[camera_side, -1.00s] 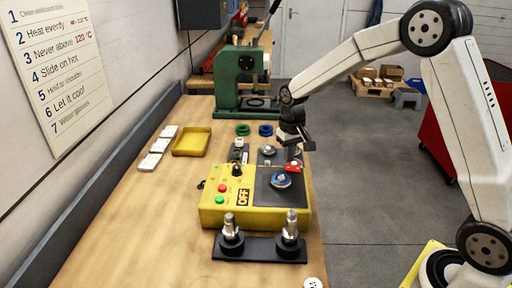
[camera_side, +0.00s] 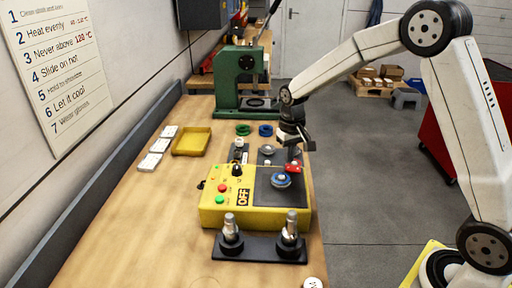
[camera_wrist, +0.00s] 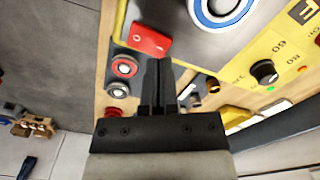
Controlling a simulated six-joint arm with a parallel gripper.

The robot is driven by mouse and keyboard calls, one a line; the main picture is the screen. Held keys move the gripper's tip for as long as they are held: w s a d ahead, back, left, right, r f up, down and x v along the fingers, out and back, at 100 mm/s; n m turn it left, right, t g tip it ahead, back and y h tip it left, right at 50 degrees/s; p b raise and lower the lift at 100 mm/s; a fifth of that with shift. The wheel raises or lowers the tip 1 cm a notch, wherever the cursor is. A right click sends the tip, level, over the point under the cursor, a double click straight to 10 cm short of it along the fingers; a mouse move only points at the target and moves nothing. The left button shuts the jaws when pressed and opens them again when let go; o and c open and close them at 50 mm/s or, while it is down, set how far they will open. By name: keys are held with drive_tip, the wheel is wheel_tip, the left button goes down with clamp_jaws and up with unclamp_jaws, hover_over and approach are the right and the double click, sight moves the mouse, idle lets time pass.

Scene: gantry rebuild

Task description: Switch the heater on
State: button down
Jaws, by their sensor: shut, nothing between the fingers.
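The heater is a yellow box (camera_side: 212,212) on the bench with a dark plate (camera_side: 264,200) on top. Its display (camera_side: 243,197) reads OFF. A green button (camera_side: 219,200), a red button (camera_side: 223,188) and a black knob (camera_side: 237,171) sit on its left part. The knob also shows in the wrist view (camera_wrist: 264,72). A blue-and-silver ring (camera_side: 281,180) lies on the plate. My gripper (camera_side: 292,155) is shut and empty, above and just behind that block.
A black stand (camera_side: 262,250) with two metal posts is in front of the heater. A green press (camera_side: 230,80) stands behind. A yellow tray (camera_side: 192,141) and white tiles (camera_side: 160,145) lie at left. The bench's left front is clear.

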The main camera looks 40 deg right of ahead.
sight(288, 167)
drive_tip(key=shift+f, duration=1.2)
idle(1.1)
drive_tip(key=shift+r, duration=3.55)
drive_tip(key=s+a+f+n+t, duration=0.1)
drive_tip(key=s+a+f, duration=0.1)
drive_tip(key=s, duration=0.7)
drive_tip(key=s+a+f+n+t, duration=0.1)
drive_tip(key=s+a+f+n, duration=0.1)
drive_tip(key=s, duration=0.7)
drive_tip(key=shift+s+a+f+t, duration=0.2)
drive_tip(key=shift+a+f+t, duration=0.1)
drive_tip(key=shift+a+f, duration=0.55)
